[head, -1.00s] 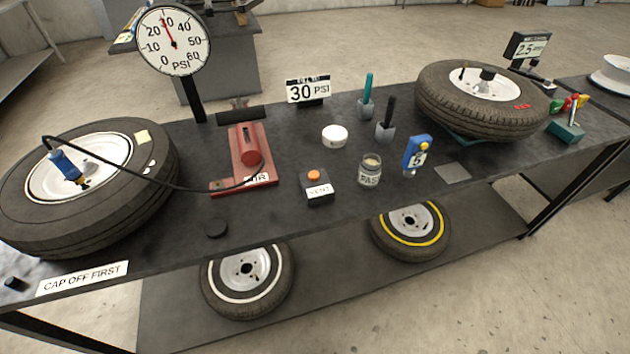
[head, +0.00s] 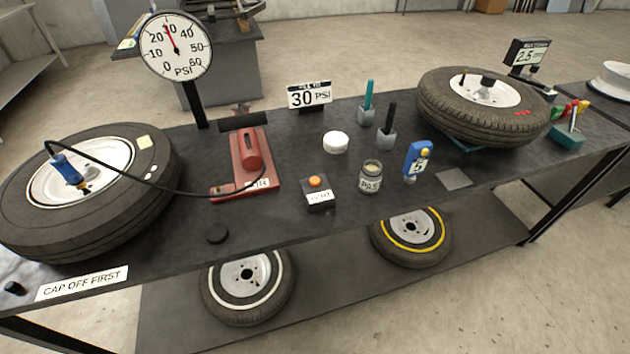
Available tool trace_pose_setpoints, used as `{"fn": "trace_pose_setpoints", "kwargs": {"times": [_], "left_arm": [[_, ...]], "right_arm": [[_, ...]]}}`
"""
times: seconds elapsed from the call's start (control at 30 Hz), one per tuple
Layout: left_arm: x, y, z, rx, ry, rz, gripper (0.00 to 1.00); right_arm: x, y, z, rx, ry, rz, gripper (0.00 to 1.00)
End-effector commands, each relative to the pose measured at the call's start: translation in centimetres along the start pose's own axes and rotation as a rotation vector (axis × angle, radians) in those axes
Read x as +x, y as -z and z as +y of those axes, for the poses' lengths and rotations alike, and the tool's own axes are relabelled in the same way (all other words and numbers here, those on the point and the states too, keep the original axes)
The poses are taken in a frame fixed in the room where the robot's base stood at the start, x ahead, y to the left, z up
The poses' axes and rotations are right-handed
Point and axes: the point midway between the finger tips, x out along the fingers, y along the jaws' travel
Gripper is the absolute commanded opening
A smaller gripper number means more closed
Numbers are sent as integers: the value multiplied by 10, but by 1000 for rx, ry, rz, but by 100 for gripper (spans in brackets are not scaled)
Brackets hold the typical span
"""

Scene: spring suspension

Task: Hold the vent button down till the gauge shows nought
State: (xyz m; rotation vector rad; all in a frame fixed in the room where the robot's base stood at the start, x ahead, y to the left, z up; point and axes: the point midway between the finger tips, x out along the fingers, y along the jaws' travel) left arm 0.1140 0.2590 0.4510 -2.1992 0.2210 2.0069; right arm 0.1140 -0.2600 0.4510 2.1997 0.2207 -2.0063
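The vent button (head: 316,182) is a round orange cap on a small black box labelled VENT (head: 319,198), at the front middle of the bench. Nothing touches the button. The round white gauge (head: 176,47) stands on a black post at the left. Its red needle points just left of the 30 mark. A black hose runs from the red pump (head: 248,160) to a blue chuck (head: 67,166) at the left tyre (head: 128,205). Neither of my grippers shows in the head view.
A jar (head: 371,177), a blue handheld gauge (head: 416,160) and a white round tub (head: 335,142) stand near the vent box. A black disc (head: 216,233) lies at the front edge. A 30 PSI sign (head: 310,95) stands behind. The right tyre (head: 480,112) lies at the right.

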Motion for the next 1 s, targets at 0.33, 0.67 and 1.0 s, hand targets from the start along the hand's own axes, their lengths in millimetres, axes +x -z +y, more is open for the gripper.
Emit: {"fn": "trace_pose_setpoints", "kwargs": {"times": [0.33, 0.67, 1.0], "left_arm": [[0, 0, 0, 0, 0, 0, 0], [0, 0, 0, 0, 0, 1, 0], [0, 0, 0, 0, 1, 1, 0]], "right_arm": [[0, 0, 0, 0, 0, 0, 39], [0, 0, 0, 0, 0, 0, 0], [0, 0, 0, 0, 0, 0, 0]]}}
